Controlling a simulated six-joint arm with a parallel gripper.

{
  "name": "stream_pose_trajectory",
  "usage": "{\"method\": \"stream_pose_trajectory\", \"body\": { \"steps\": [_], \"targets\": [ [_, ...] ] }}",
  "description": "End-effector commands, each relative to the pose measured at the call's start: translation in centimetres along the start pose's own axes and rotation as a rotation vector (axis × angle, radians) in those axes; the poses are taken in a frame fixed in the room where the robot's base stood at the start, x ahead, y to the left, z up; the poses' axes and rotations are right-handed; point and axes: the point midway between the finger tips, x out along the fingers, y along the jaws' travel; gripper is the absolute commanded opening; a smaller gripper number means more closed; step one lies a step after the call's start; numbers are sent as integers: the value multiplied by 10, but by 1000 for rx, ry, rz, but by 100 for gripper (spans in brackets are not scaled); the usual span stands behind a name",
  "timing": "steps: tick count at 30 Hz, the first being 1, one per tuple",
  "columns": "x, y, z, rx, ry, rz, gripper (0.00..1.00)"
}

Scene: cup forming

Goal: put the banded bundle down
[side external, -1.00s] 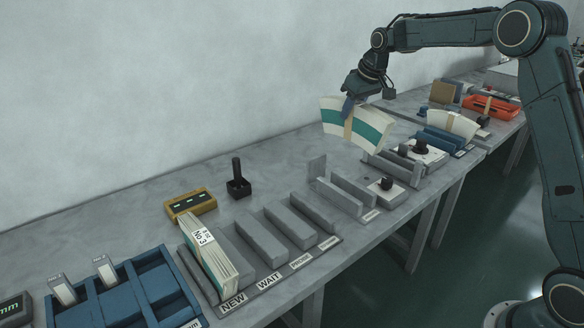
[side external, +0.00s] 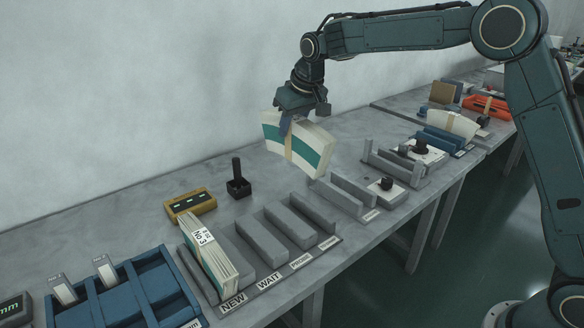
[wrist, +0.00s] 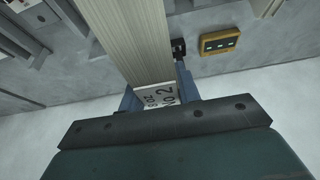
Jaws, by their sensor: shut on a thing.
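The banded bundle (side external: 313,146) is a curved stack of cream sheets with a green stripe and a tan paper band. My gripper (side external: 286,126) is shut on it near the band and holds it in the air above the bench. In the wrist view the bundle (wrist: 130,42) shows its sheet edges and a white label reading "No 2" between the blue fingers. A grey slotted rack (side external: 262,243) stands below and left of it, with slots labelled NEW, WAIT and others too small to read. Another bundle (side external: 206,262), labelled "No 3", stands in the NEW slot.
A yellow display box (side external: 190,206) and a black upright-handled tool (side external: 238,182) stand behind the rack. A blue divided tray (side external: 120,295) is at the left. Grey fixtures (side external: 350,194) and another cream stack (side external: 452,124) lie to the right. Bare bench lies along the wall.

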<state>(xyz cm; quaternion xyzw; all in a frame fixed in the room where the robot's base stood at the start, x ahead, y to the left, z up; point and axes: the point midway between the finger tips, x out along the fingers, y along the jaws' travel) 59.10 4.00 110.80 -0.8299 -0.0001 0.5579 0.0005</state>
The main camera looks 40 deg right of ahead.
Motion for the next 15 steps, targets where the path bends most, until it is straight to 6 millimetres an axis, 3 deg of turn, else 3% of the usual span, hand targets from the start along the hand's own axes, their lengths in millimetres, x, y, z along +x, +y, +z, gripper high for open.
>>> {"method": "stream_pose_trajectory", "body": {
  "steps": [1,6,15],
  "targets": [
    [-3,-16,1,-6,5,-2,0],
    [-6,-51,6,-3,8,-1,0],
    [-8,-75,12,0,10,0,0]
  ]
}}
